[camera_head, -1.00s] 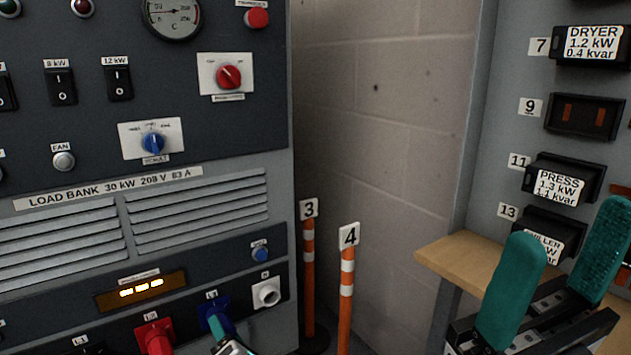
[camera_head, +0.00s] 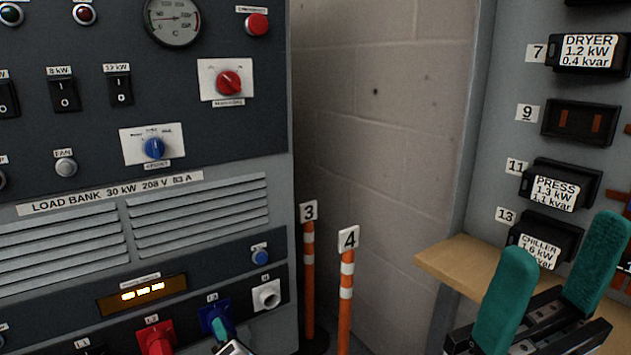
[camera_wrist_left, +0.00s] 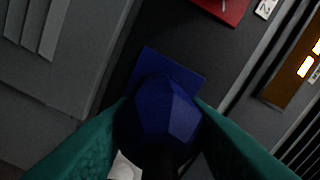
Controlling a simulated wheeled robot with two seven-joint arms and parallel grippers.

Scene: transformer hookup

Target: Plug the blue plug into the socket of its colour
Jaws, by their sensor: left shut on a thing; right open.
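The blue plug (camera_wrist_left: 160,118) is between the teal fingers of my left gripper (camera_wrist_left: 160,130) in the left wrist view, and the gripper is shut on it. Beyond the plug is the blue socket plate (camera_wrist_left: 165,68), largely hidden by the plug. In the head view the blue socket (camera_head: 213,316) is at the bottom of the load bank, with my left gripper (camera_head: 225,335) right at it. The plug's front is hidden, so I cannot tell how deep it sits. My right gripper (camera_head: 548,285) is open and empty at the lower right.
A red socket (camera_head: 156,339) is left of the blue one and a white socket (camera_head: 266,295) is right of it. Orange posts numbered 3 (camera_head: 309,265) and 4 (camera_head: 346,290) stand beside the load bank. A wooden shelf (camera_head: 455,262) is near my right gripper.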

